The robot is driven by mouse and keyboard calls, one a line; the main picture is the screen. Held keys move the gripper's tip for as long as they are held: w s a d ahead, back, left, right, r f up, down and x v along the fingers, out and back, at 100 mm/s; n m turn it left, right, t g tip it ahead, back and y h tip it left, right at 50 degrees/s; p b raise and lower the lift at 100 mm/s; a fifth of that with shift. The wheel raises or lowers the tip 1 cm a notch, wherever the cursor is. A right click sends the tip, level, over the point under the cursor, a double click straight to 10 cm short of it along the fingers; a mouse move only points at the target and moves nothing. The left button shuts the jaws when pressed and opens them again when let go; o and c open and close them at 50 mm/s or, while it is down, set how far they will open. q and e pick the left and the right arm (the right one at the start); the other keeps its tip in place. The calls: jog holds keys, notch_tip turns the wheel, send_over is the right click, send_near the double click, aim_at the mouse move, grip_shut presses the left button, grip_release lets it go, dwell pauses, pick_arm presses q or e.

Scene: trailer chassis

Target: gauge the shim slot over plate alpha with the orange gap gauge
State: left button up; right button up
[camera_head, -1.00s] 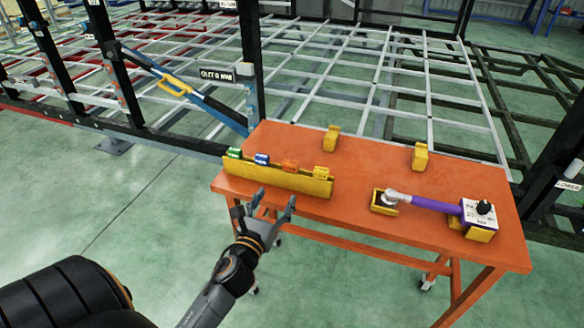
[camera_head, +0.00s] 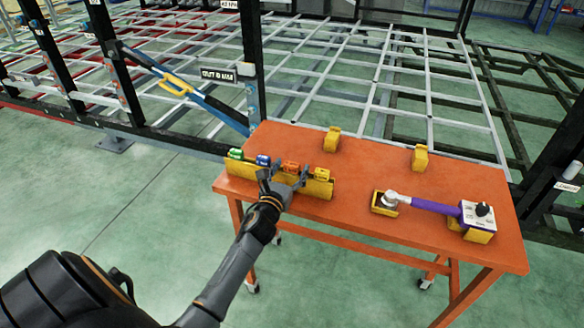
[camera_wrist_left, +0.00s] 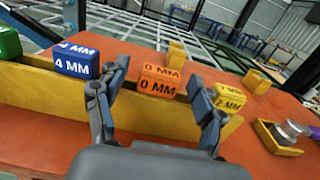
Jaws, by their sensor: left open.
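The orange gap gauge (camera_head: 290,168) stands in a yellow rack (camera_head: 320,188) on the orange table. In the left wrist view the orange gauge (camera_wrist_left: 159,82) reads "0 MM", its first digits hard to read. My left gripper (camera_head: 283,178) is open at the front of the rack. In the left wrist view its fingers (camera_wrist_left: 158,105) stand apart on both sides of the orange gauge, nearer the camera than it. I cannot tell whether they touch it. Plate alpha and the shim slot are not identifiable. My right gripper is out of view.
Green (camera_head: 236,154), blue (camera_head: 263,160) and yellow (camera_head: 322,174) gauges share the rack. A purple-handled tool (camera_head: 435,206) rests in yellow holders at the right of the table. Two yellow blocks (camera_head: 332,139) stand behind. The chassis frame (camera_head: 340,70) lies beyond the table.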

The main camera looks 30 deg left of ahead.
pick_arm(q)
jog(key=shift+w+a, duration=0.15)
jog(key=shift+w, duration=0.5)
jog(key=c, duration=1.2)
jog(key=shift+c, duration=0.2)
jog(key=shift+r, duration=0.15)
